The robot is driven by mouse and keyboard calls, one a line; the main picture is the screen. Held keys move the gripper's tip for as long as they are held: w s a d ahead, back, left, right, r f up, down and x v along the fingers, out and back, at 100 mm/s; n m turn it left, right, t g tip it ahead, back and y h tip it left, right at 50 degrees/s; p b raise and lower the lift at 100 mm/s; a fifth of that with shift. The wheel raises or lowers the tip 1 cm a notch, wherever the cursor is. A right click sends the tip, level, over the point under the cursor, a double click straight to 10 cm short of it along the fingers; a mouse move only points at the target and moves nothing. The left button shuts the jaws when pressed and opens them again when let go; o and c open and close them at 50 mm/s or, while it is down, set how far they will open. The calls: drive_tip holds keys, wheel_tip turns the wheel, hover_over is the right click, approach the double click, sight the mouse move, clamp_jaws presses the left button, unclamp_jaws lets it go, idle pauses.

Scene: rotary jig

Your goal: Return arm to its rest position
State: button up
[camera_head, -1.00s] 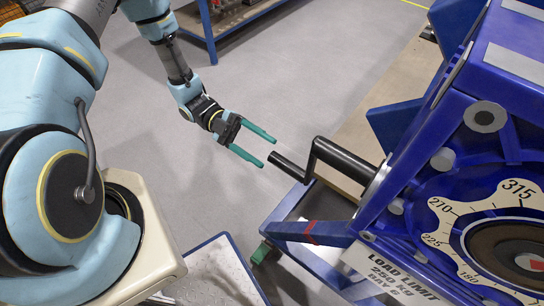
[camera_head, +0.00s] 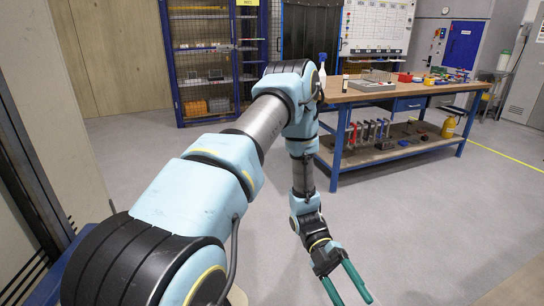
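My gripper (camera_head: 347,284) hangs low at the bottom of the view, right of centre. Its two teal fingers are spread apart with nothing between them, so it is open and empty. My light-blue arm (camera_head: 222,163) reaches up and forward from the lower left, bends at the top, and its forearm drops straight down to the gripper. The gripper is above the grey floor and apart from any object. The blue rotary jig with its crank is not in this view.
A workbench (camera_head: 402,92) with a wooden top and blue legs stands behind the gripper, holding trays, a spray bottle (camera_head: 322,71) and tools. A blue cabinet (camera_head: 213,60) stands at the back. The grey floor (camera_head: 440,215) to the right is open.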

drive_tip(key=w+a+r+m+t+y, duration=0.1)
drive_tip(key=w+a+r+m+t, duration=0.4)
drive_tip(key=a+m, duration=0.3)
drive_tip(key=w+a+r+m+t+y, duration=0.2)
drive_tip(key=w+a+r+m+t, duration=0.3)
drive_tip(key=a+m, duration=0.3)
drive_tip(key=w+a+r+m+t+y, duration=0.1)
drive_tip(key=w+a+r+m+t, duration=0.5)
drive_tip(key=a+m, duration=0.3)
drive_tip(key=r+m+t, duration=0.1)
drive_tip(key=m, duration=0.3)
drive_tip(key=shift+r+t, duration=0.3)
drive_tip(key=shift+r, duration=0.05)
drive_tip(key=shift+c, duration=0.3)
